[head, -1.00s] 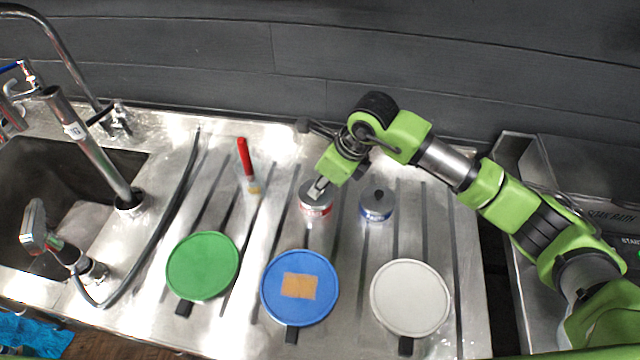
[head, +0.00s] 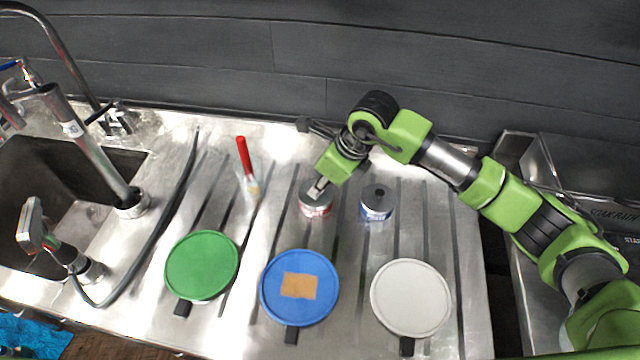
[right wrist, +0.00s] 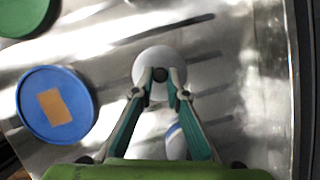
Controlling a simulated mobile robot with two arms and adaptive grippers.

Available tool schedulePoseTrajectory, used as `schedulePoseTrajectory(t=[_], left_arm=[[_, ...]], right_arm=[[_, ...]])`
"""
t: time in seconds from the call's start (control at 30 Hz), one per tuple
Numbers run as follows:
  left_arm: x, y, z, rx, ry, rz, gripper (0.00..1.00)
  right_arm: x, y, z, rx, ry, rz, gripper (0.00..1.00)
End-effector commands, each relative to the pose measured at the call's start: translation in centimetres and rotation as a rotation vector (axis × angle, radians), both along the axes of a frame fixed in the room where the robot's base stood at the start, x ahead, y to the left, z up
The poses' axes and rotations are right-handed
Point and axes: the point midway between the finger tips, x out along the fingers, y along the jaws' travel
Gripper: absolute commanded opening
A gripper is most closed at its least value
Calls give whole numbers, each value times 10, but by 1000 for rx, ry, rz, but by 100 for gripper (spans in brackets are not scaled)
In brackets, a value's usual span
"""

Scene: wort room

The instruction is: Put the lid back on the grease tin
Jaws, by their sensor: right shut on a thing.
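A small tin with a red label (head: 315,209) stands on the steel drainboard. My right gripper (head: 318,188) is directly over it, pointing down. In the right wrist view, the fingertips of my right gripper (right wrist: 159,76) are shut on the dark knob of a round pale lid (right wrist: 145,67). The lid is at the red-labelled tin's top; whether it is fully seated I cannot tell. A tin with a blue label (head: 376,208) stands just to the right, with a dark spot on its grey top. It is partly hidden by a finger in the wrist view. My left gripper is not in view.
Green (head: 202,265), blue (head: 322,305) and pale grey (head: 411,298) round discs lie along the front. The blue one bears an orange patch (head: 299,285). A red-handled brush (head: 244,157) lies left of the tins. A hose, taps and a sink are further left.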

Motion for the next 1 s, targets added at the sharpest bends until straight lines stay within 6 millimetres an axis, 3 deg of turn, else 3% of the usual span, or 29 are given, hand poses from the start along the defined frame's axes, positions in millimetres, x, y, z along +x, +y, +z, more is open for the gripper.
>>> schedulePoseTrajectory(t=[0.87, 0.9, 0.97, 1.0], left_arm=[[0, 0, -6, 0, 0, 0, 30], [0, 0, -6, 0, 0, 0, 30], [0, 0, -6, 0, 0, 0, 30], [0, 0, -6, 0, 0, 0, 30]], right_arm=[[0, 0, 0, 0, -1, 0, 0], [0, 0, 0, 0, 0, 0, 16], [0, 0, 0, 0, 0, 0, 32], [0, 0, 0, 0, 0, 0, 33]])
